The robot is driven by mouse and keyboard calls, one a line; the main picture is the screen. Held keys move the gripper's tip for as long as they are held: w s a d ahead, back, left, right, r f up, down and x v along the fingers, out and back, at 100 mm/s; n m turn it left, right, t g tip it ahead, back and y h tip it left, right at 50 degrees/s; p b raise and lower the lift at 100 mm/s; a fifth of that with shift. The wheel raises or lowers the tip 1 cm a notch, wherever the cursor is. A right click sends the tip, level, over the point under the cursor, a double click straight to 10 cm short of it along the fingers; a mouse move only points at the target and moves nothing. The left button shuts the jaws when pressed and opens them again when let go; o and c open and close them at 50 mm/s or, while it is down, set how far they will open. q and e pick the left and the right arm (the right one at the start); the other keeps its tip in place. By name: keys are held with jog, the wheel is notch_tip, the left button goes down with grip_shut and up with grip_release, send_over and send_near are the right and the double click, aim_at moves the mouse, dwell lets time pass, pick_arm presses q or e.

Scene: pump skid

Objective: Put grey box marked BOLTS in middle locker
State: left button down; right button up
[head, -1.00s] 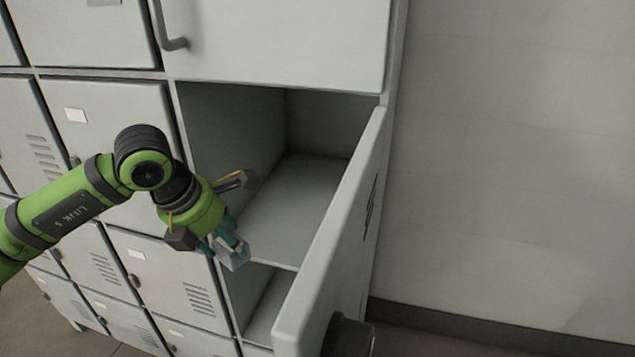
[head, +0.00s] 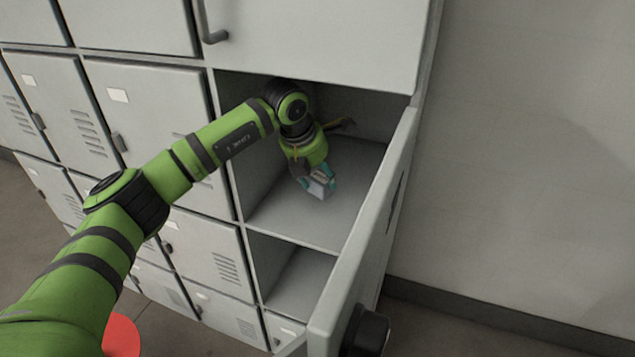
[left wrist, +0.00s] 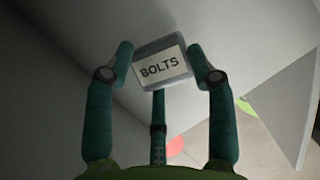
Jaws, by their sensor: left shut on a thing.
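My left gripper (head: 320,183) reaches into the open middle locker (head: 330,218) and is shut on the grey box marked BOLTS (head: 319,188). The box is small, with a pale label. In the left wrist view the box (left wrist: 162,62) sits between the teal fingers of the gripper (left wrist: 165,72), its BOLTS label facing the camera. The box appears above the locker's shelf floor; whether it touches the floor cannot be told. The locker door (head: 365,235) stands open on the right. My right gripper is not in view.
Closed grey lockers (head: 150,120) fill the left side. A closed door with a handle (head: 212,25) is above the open locker. Another open compartment (head: 300,283) lies below it. A bare wall (head: 530,150) is on the right. The locker floor around the box is clear.

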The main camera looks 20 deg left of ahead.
aim_at(315, 181)
pick_arm(q)
notch_tip(315, 181, down, 2)
jog(key=shift+s+f+p, duration=0.1)
jog(key=shift+f+p, duration=0.05)
jog(key=shift+p, duration=0.25)
jog(key=shift+f, duration=0.4)
jog(key=shift+c, duration=2)
grip_release()
jog(key=shift+f, duration=0.15)
jog(key=b+v, duration=0.1)
jog(key=v, duration=0.4)
jog(key=shift+a, duration=0.1)
jog(key=s+a+b, duration=0.3)
jog(key=s+a, duration=0.1)
jog(key=s, duration=0.7)
jog(key=shift+a, duration=0.2)
